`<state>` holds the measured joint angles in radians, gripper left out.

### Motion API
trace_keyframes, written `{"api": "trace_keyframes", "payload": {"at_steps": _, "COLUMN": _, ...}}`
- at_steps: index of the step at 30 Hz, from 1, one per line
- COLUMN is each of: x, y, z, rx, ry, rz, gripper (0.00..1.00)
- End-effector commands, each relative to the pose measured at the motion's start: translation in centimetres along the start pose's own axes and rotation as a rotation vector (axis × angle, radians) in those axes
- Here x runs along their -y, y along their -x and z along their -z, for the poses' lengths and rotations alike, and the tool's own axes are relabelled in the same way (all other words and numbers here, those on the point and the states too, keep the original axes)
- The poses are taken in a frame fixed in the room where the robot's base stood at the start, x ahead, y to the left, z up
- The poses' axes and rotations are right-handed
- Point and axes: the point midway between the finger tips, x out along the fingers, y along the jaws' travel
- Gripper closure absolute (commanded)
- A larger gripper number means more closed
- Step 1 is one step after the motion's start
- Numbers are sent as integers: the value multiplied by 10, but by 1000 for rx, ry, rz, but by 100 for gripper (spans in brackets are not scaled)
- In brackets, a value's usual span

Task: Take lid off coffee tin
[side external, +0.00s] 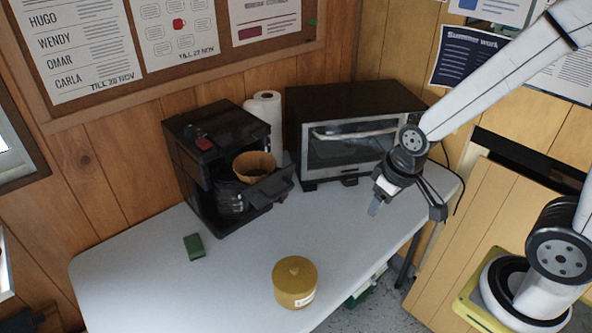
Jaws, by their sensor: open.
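The coffee tin (293,291) is a mustard-yellow cylinder with a pale label low on its side. It stands upright on the white table near the front edge. Its lid (294,270), the same yellow with a small knob, sits on top of the tin. My gripper (406,213) is open and empty. It hangs above the right part of the table in front of the toaster oven, up and to the right of the tin in the picture and clear of it.
A black coffee maker (205,150) stands at the back left with a brown filter basket (254,166) swung out. A toaster oven (345,143) stands at the back right, a paper roll (267,112) between them. A green object (194,246) lies left. The table (180,300) is clear around the tin.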

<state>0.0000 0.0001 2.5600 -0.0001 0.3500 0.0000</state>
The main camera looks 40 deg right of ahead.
Motion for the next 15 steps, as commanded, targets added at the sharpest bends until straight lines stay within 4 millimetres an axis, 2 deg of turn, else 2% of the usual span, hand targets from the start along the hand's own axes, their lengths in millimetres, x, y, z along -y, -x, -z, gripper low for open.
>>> {"api": "trace_keyframes", "payload": {"at_steps": 1, "x": 0, "y": 0, "z": 0, "rx": 0, "ry": 0, "rz": 0, "gripper": 41}}
{"api": "trace_keyframes", "payload": {"at_steps": 2, "x": 0, "y": 0, "z": 0, "rx": 0, "ry": 0, "rz": 0, "gripper": 32}}
{"api": "trace_keyframes", "payload": {"at_steps": 3, "x": 0, "y": 0, "z": 0, "rx": 0, "ry": 0, "rz": 0, "gripper": 28}}
{"api": "trace_keyframes", "payload": {"at_steps": 15, "x": 2, "y": -2, "z": 3, "rx": 4, "ry": 31, "rz": 2, "gripper": 28}}
